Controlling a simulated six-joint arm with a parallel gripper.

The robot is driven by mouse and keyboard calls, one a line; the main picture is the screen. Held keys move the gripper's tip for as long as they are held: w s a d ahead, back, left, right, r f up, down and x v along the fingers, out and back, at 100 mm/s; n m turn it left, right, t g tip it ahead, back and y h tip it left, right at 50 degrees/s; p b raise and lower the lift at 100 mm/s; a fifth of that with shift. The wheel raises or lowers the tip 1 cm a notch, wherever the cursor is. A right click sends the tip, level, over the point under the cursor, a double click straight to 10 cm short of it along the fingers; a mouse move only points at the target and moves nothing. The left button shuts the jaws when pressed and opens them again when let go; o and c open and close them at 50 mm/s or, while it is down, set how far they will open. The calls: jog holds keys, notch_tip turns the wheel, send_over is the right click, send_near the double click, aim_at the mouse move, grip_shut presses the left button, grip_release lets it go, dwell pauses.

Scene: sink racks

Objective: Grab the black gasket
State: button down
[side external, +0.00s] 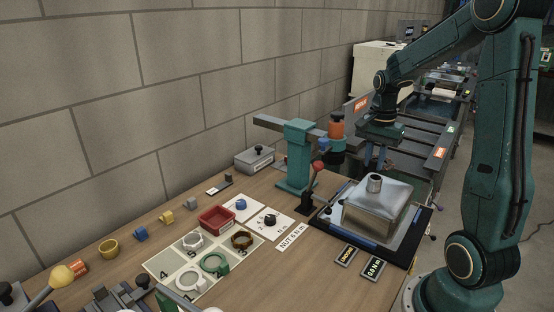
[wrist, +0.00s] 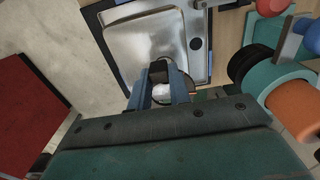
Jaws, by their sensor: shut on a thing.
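My gripper (side external: 374,167) hangs from the arm above the far side of a metal can (side external: 385,207) with a short neck. In the wrist view, its two blue fingers (wrist: 160,80) are closed on a small black piece between their tips. This looks like part of the black gasket (wrist: 158,69), a dark ring whose curved edge shows right of the fingers. Much of the ring is hidden by the fingers. In the side view, the dark ring (side external: 389,165) shows small beside the fingertips. I cannot tell its gap above the surface below.
The metal can sits on a black-edged tray (side external: 326,222). A teal post with a grey bar (side external: 298,155) and an orange cylinder (side external: 336,125) stand close left of my gripper. A red-knobbed lever (side external: 317,168) stands by the tray. A ring board (side external: 165,262) lies front left.

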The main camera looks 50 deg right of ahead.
notch_tip(320, 180, up, 12)
jog(key=shift+f, duration=0.2)
